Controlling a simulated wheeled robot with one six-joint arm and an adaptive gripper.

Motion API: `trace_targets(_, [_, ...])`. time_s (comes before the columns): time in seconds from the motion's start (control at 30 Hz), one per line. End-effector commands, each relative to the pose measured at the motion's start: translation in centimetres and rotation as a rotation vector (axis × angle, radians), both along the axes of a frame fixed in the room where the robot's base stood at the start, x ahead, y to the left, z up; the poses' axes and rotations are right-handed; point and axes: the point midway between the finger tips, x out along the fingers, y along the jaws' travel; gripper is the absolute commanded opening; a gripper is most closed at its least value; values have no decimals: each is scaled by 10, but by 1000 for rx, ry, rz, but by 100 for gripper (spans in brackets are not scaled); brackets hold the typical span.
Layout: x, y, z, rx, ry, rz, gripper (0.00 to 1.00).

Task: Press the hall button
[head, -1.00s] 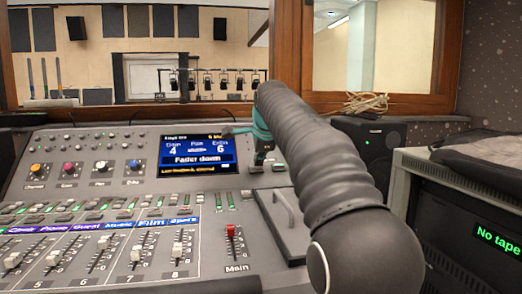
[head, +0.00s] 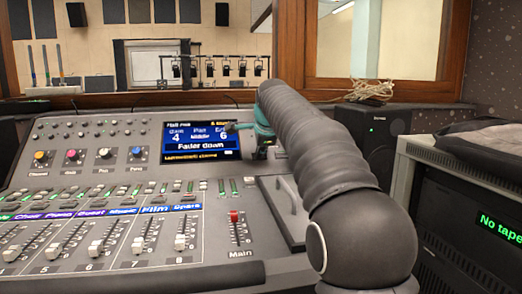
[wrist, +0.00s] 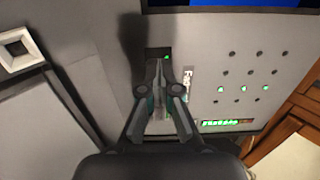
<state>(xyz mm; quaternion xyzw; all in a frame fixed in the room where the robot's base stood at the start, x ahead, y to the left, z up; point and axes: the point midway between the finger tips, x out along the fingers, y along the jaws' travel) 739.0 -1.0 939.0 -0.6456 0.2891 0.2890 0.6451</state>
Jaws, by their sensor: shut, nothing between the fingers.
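My gripper (wrist: 160,68) is shut and empty. In the wrist view its fingertips are over the grey console face, just below a small dark slot with a green light (wrist: 167,57). A white label (wrist: 188,82), partly readable as "Fad...", is right of the fingers. I cannot tell which control is the hall button, or whether the fingertips touch the panel. In the head view my gripper (head: 261,147) is small and partly hidden by my arm, right of the console screen (head: 200,140), which reads "Fader down".
The mixing console (head: 150,272) has rows of faders, with a red-capped Main fader (head: 234,217). A black speaker (head: 376,135) and a rack reading "No tape" (head: 500,228) stand at the right. A wooden window frame is behind.

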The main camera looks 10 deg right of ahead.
Motion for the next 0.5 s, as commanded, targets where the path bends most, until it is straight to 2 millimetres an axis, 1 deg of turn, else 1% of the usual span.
trace_targets(0.03, [2, 1, -7, 1, 10, 1, 0])
trace_targets(0.23, [0, 1, -5, 1, 12, 1, 0])
trace_targets(0.37, [-7, 0, 10, 1, 8, 0, 0])
trace_targets(0.5, [-19, -3, 31, 1, 0, -4, 0])
